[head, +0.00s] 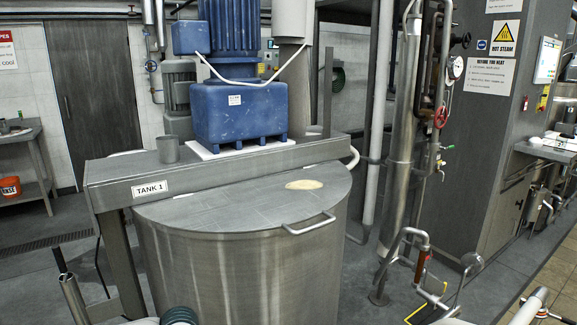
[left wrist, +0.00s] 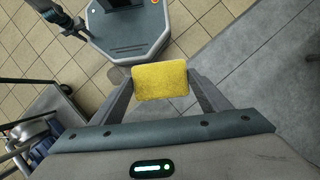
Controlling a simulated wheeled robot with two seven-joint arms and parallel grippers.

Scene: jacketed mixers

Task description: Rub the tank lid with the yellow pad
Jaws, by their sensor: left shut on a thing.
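The tank lid (head: 235,203) is a flat grey metal half-disc on the round steel tank (head: 240,265) in the head view. A pale beige patch (head: 304,184) lies on its right part, and a bar handle (head: 309,224) is at its front right edge. The yellow pad (left wrist: 160,84) is in the left wrist view, between the fingers of my left gripper (left wrist: 161,75), which is shut on it. Floor shows behind the pad, and the lid does not show in that view. The pad is not visible in the head view. My right gripper is in neither view.
A blue motor unit (head: 240,115) and a metal cup (head: 168,149) stand on the beam behind the lid, marked TANK 1 (head: 150,188). Pipes with a red valve wheel (head: 441,118) stand to the right. A trolley (left wrist: 40,120) is at left in the wrist view.

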